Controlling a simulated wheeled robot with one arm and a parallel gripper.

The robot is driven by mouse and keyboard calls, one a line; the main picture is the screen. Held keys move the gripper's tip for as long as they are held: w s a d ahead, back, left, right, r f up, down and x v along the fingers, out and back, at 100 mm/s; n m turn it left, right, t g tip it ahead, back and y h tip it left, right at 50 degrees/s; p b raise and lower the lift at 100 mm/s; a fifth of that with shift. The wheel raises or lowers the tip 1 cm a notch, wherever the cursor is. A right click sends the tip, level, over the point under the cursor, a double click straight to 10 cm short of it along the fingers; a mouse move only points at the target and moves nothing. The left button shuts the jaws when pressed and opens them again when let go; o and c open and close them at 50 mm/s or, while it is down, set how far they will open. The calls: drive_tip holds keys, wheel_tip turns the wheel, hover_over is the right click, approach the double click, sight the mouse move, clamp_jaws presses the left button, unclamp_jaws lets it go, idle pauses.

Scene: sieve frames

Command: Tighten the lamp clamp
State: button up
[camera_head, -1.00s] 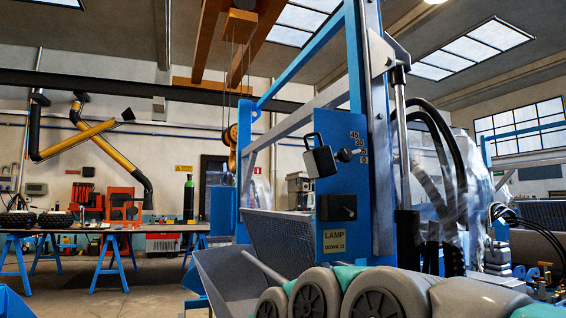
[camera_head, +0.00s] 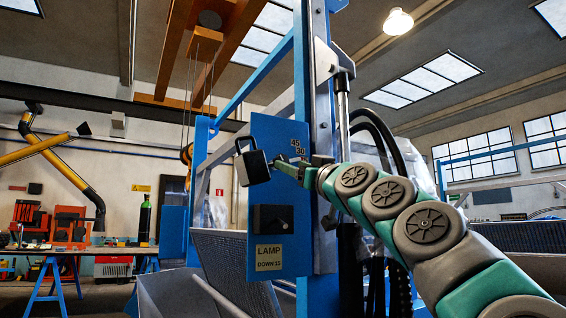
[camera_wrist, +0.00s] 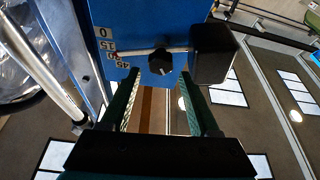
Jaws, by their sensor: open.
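The lamp (camera_head: 254,168) is a dark box with a handle, at the left side of the blue panel (camera_head: 285,262). In the wrist view the lamp (camera_wrist: 212,53) sits at the right end of a thin metal rod. A black clamp knob (camera_wrist: 160,62) is on that rod, beside an angle scale (camera_wrist: 112,50) marked 0 to 45. My gripper (camera_head: 286,167) is in front of the panel and hides the knob in the head view. In the wrist view my gripper (camera_wrist: 160,76) is open, its green fingers on either side below the knob. Contact cannot be told.
A plate (camera_head: 269,257) reading LAMP DOWN 15 and a black switch box (camera_head: 273,218) are on the panel below the lamp. A blue post with black hoses (camera_head: 378,135) stands right behind. A workbench (camera_head: 65,250) is at the far left.

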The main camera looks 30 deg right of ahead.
drive_tip(key=shift+p+x, duration=0.45)
drive_tip(key=shift+x, duration=2.3)
clamp_jaws()
